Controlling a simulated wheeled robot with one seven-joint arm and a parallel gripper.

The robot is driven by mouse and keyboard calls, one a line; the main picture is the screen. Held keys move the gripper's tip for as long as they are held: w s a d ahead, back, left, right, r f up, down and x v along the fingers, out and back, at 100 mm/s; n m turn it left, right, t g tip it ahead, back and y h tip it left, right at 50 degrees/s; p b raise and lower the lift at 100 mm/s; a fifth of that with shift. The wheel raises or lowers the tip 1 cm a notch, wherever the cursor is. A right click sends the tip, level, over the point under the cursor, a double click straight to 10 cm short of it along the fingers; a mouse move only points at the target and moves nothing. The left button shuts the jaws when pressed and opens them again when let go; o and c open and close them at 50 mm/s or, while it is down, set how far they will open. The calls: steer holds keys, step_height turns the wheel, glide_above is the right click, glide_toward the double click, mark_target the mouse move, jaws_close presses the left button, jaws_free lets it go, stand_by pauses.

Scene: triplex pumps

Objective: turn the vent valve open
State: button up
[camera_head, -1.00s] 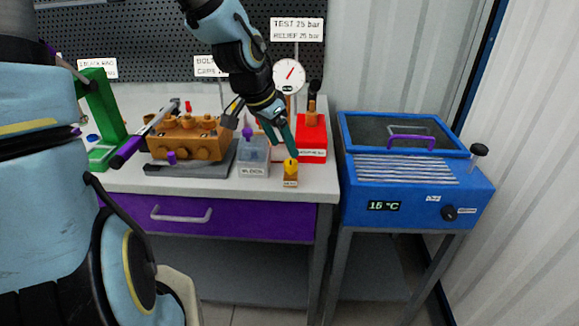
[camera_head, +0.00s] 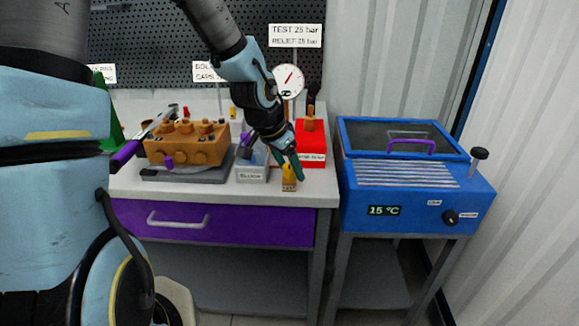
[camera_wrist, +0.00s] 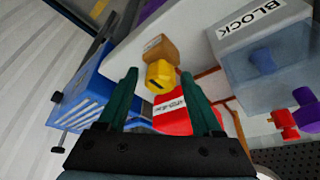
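The vent valve is a small yellow knob (camera_wrist: 161,75) on a brown block (camera_wrist: 160,47) with a white label. In the head view the valve (camera_head: 289,184) stands at the front right edge of the bench, its upper part largely hidden behind my fingers. My gripper (camera_head: 290,165) points down at it. In the wrist view my gripper (camera_wrist: 158,75) is open, with a green finger on either side of the knob in the picture. The knob shows between the fingertips; I cannot tell whether either finger touches it.
A red box (camera_head: 313,140) with a gauge (camera_head: 289,80) above it stands behind the valve. A clear container (camera_head: 252,172) labelled BLOCK is to its left, then a brass pump block (camera_head: 188,144). A blue machine (camera_head: 415,200) stands right of the bench.

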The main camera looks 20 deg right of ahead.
jaws_close()
stand_by(0.3)
steer(key=shift+f+b, duration=0.1)
steer(key=shift+b, duration=0.4)
steer(key=shift+d+f+n+b, duration=0.1)
steer(key=shift+n+b, duration=0.6)
steer(key=shift+b, duration=0.15)
steer(key=n+t+b, duration=0.1)
steer(key=n+b, duration=0.1)
steer(key=b, duration=0.2)
steer(key=shift+f+y, duration=0.15)
steer(key=shift+y, duration=0.15)
steer(key=n+t+y+b, duration=0.1)
steer(key=n+b, duration=0.3)
steer(key=b, duration=0.3)
steer(key=shift+n, duration=0.3)
steer(key=n+t+y+b, duration=0.1)
steer(key=n+y+b, duration=0.1)
steer(key=n+b, duration=0.2)
steer(key=shift+n, duration=0.3)
steer(key=n, duration=0.1)
steer(key=n+y+b, duration=0.1)
steer(key=n, duration=0.1)
steer(key=n+y+b, duration=0.1)
steer(key=n, duration=0.1)
steer(key=shift+r, duration=0.35)
steer(key=shift+n, duration=0.3)
